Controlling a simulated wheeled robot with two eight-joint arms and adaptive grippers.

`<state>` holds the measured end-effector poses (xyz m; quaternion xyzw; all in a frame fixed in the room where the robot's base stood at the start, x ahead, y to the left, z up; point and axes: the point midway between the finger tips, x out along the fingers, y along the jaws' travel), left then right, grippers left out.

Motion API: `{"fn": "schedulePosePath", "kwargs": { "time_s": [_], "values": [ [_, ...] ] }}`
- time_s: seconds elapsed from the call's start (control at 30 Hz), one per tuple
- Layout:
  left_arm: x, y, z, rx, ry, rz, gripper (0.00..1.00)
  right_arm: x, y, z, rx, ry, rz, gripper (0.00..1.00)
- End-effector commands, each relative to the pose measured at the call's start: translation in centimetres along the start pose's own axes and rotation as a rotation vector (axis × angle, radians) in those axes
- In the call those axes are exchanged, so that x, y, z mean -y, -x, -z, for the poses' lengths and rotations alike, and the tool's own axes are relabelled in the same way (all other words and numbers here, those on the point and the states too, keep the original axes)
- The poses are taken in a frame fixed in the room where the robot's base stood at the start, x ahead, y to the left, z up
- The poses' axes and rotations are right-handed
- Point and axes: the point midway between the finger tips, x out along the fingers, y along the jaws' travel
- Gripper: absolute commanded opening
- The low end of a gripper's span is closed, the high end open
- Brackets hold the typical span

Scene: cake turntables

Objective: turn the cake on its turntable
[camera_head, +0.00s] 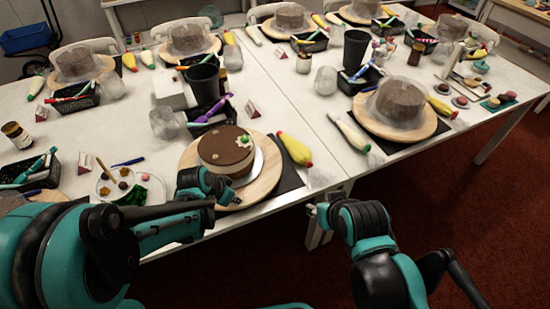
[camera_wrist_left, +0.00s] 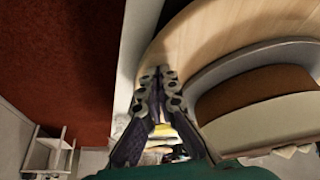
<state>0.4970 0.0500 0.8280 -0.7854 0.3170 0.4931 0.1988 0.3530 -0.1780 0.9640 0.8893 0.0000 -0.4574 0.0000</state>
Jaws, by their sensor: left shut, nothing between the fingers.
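The cake (camera_wrist_left: 255,112) and turntable (camera_wrist_left: 195,40) also show in the left wrist view. My left gripper (camera_head: 230,199) is at the turntable's front rim, in front of the cake. Its fingers (camera_wrist_left: 160,82) are shut and empty; I cannot tell whether they touch the wood. My right gripper (camera_head: 314,211) is by the table's front edge; its fingers are too unclear to read.
A yellow and red piping bag (camera_head: 295,149) lies close right of the turntable. A black cup (camera_head: 203,83) and a dark tool tray (camera_head: 212,118) stand behind. A plate of decorations (camera_head: 130,185) is at left. A covered cake (camera_head: 398,102) stands at right.

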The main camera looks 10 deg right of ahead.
Motion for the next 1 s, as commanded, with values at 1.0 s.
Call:
{"fn": "schedulePosePath", "kwargs": {
  "time_s": [1.0],
  "values": [
    [-3.7,-3.0,6.2,0.000,0.000,0.000,0.00,0.0,-0.5,-0.3,0.000,0.000,0.000,0.40]
  ]
}}
